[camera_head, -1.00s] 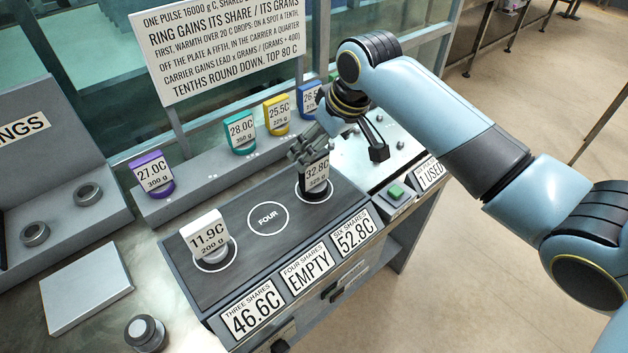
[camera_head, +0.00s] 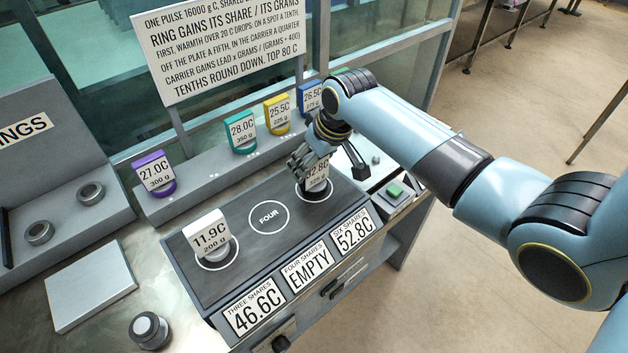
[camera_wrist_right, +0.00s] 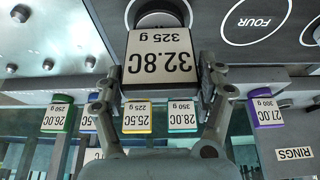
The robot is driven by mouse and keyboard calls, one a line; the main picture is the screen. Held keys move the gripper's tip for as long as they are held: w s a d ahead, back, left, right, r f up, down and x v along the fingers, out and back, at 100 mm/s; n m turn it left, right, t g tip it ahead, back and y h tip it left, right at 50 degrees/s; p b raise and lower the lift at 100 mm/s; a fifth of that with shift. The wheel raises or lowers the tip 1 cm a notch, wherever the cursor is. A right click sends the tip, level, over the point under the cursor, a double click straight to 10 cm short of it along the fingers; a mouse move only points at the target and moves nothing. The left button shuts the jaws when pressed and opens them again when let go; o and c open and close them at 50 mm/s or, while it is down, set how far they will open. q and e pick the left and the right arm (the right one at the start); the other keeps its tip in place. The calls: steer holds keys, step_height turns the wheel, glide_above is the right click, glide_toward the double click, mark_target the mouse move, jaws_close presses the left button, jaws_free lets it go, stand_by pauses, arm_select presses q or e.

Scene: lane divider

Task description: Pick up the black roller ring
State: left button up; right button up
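The black roller ring (camera_head: 315,193) stands at the right end of the dark plate, in the circle above the SIX SHARES label. Its white card reads 32.8C, 325 g; the card (camera_wrist_right: 160,62) fills the middle of the right wrist view. My right gripper (camera_head: 303,163) is at the ring, in front of part of its card in the head view. My left gripper is not in view.
A white ring (camera_head: 208,238) marked 11.9C stands in the plate's left circle. The middle FOUR circle (camera_head: 268,216) is empty. Purple (camera_head: 155,175), teal (camera_head: 241,132), yellow (camera_head: 278,114) and blue (camera_head: 309,98) tagged rings line the back ledge. A green button (camera_head: 394,190) lies right of the plate.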

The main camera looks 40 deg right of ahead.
steer(key=c, duration=1.1)
steer(key=shift+c, duration=0.2)
